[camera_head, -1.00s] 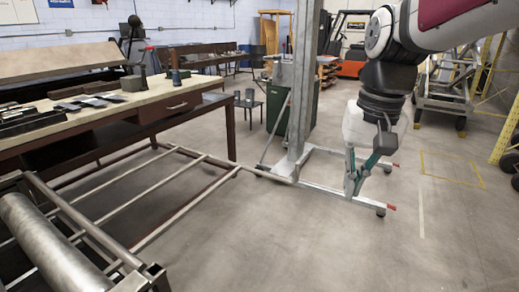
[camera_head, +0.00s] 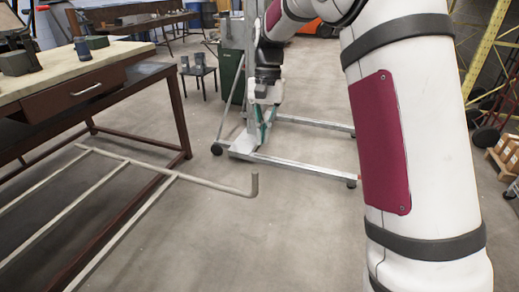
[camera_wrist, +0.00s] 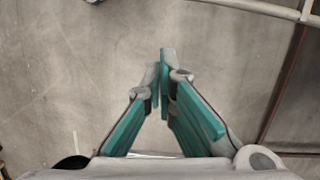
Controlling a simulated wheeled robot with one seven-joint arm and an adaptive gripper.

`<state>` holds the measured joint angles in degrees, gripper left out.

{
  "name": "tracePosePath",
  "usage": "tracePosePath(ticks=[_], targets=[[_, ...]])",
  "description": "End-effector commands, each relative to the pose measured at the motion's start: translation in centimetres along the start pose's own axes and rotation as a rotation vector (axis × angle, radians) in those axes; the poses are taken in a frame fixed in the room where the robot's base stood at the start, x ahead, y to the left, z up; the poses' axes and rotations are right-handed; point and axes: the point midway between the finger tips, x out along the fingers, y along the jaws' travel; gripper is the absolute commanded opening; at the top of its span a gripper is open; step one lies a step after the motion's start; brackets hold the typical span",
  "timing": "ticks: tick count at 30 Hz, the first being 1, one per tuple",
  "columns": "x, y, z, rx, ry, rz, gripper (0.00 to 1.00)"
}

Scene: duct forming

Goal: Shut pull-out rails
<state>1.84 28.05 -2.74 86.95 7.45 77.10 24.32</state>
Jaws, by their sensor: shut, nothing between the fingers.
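The pull-out rails (camera_head: 105,168) are pale metal bars low over the floor, reaching out from beside the workbench at left. One long bar runs right to an upturned end post (camera_head: 254,185). My gripper (camera_head: 264,132) points down beyond that post in the head view, apart from the rails. Its green fingers are together and empty, as the wrist view also shows (camera_wrist: 165,62). A stretch of pale rail (camera_wrist: 250,8) crosses the top right of the wrist view, clear of the fingertips. The rails' left ends are cut off by the head view.
The workbench (camera_head: 135,76) with a drawer stands at left. A wheeled metal stand (camera_head: 300,166) has its base legs behind and beside my gripper. A small dark table (camera_head: 198,75) and a green cabinet (camera_head: 230,80) are farther back. Floor at front centre is clear.

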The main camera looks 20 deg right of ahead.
Motion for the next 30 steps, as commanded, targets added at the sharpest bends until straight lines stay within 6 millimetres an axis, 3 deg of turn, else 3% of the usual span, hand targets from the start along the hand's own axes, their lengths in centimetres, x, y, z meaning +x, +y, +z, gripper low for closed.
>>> tracePosePath(ticks=[15, 22, 30], targets=[[9.6, 0.0, 0.2, -0.001, -0.005, 0.002, 0.0], [10.3, 0.1, 3.1, -0.002, -0.001, 0.001, 0.0], [10.7, 0.0, 3.8, -0.001, 0.0, 0.001, 0.0]])
